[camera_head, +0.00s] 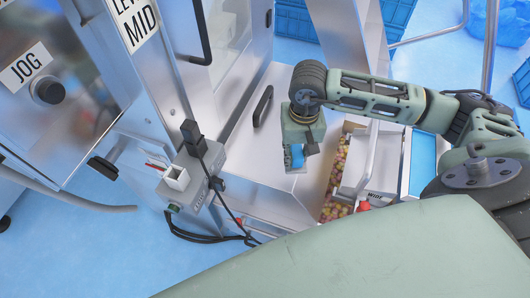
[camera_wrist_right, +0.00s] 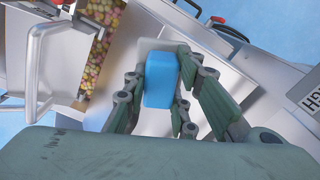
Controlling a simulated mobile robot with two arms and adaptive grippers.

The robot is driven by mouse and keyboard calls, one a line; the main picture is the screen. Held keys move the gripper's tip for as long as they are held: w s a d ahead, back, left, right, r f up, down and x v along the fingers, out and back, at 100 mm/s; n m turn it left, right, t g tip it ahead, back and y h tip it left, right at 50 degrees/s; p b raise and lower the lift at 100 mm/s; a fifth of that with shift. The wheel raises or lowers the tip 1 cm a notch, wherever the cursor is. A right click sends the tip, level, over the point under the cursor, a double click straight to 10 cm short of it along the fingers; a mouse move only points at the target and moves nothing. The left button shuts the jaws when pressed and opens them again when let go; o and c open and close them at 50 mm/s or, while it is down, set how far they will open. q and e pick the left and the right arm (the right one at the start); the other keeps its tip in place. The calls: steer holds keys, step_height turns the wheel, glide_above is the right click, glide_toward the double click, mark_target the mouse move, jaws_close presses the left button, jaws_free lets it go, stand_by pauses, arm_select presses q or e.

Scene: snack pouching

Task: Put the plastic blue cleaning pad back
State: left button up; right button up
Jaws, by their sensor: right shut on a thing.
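The blue cleaning pad (camera_wrist_right: 160,80) is a blue block between the fingers of my right gripper (camera_wrist_right: 157,90) in the right wrist view. The fingers are closed on it from both sides, and a pale grey plate shows behind it. In the head view a small part of the pad (camera_head: 297,154) shows at the tip of my right gripper (camera_head: 295,160). The gripper points down over the metal surface beside the snack trough. I cannot tell whether the pad touches that surface. My left gripper is not in view.
A trough of colourful snacks (camera_head: 337,170) lies right of my gripper. A grey control box (camera_head: 190,178) with cables stands to the left, beside the metal machine panels (camera_head: 120,60). A black handle (camera_head: 263,106) sticks up nearby. Blue crates (camera_head: 388,25) stand at the back.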

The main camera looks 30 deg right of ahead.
steer(key=w+a+f, duration=0.1)
steer(key=w+f, duration=0.1)
steer(key=w, duration=0.1)
steer(key=w+a+f+p, duration=0.1)
steer(key=w+f, duration=0.1)
steer(key=w, duration=0.2)
steer(key=w+a+f, duration=0.1)
steer(key=w+f, duration=0.1)
steer(key=w, duration=0.1)
steer(key=shift+w+a+f, duration=0.2)
steer(key=shift+w+a, duration=0.05)
steer(key=shift+w, duration=0.1)
step_height(320, 180, down, 4)
steer(key=shift+r+p, duration=0.15)
steer(key=shift+p, duration=0.4)
steer(key=shift+w+f, duration=0.1)
steer(key=shift+f, duration=0.1)
steer(key=shift+f, duration=0.15)
steer(key=o, duration=1)
